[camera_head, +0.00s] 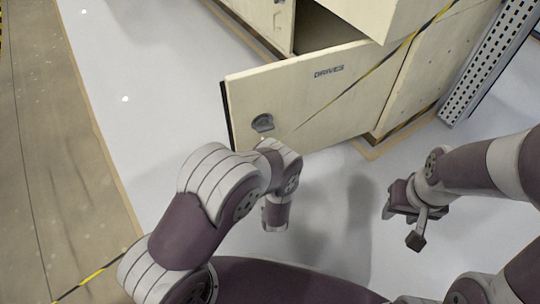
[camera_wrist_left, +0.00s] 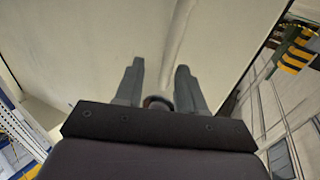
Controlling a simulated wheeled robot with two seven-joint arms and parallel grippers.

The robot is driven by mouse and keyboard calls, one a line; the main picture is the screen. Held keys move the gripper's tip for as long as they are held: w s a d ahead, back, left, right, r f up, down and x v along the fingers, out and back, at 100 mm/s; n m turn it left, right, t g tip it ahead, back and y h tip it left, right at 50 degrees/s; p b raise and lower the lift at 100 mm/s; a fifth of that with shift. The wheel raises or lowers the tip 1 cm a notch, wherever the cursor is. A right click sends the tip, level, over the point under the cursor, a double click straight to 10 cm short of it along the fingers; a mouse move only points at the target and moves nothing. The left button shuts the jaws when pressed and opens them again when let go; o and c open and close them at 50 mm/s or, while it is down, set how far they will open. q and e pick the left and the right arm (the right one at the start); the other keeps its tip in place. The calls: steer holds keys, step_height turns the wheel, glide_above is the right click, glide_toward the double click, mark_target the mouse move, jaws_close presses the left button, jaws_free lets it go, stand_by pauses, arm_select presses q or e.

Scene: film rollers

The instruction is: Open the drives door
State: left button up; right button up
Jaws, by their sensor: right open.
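The drives door (camera_head: 345,88), a cream panel lettered "DRIVES", stands swung out from its cabinet, with a dark opening (camera_head: 318,30) behind it. Its grey round handle (camera_head: 263,123) is near the panel's left end. My left arm reaches up in front of the door, its wrist close below the handle; its fingers cannot be made out in the head view. In the left wrist view my left gripper (camera_wrist_left: 160,82) has its fingers apart, before a pale surface. A dark rounded piece shows between them, unclear what.
Cream cabinet bodies (camera_head: 425,75) stand behind the door, with yellow-black tape across them. A perforated metal post (camera_head: 480,70) stands at the right. The pale floor (camera_head: 130,110) left of the door is clear, bordered by a brown strip (camera_head: 60,170).

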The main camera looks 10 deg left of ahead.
arm_select(q)
steer(key=p+v, duration=0.2)
steer(key=v, duration=1)
steer(key=shift+s+p, duration=0.3)
steer(key=shift+s, duration=0.05)
steer(key=shift+d, duration=0.15)
steer(key=w+d+r+g+h+p, duration=0.2)
steer(key=w+r+g, duration=0.2)
steer(key=w+r, duration=0.2)
steer(key=w+d+r+g+h+p, duration=0.2)
steer(key=w+r+g+p, duration=0.15)
steer(key=w+r, duration=0.2)
steer(key=s+a+r+m+g+h+p, duration=0.15)
steer(key=s+a+r+g, duration=0.35)
steer(key=s+r, duration=0.5)
steer(key=s+a+r+m+g+p, duration=0.1)
steer(key=s+a+r+m+g, duration=0.15)
steer(key=s+a+r, duration=0.65)
step_height(320, 180, up, 38)
steer(key=d+p, duration=0.1)
steer(key=p, duration=3.6)
steer(key=shift+s+d+g+p, duration=0.3)
steer(key=shift+s+g+p, duration=0.1)
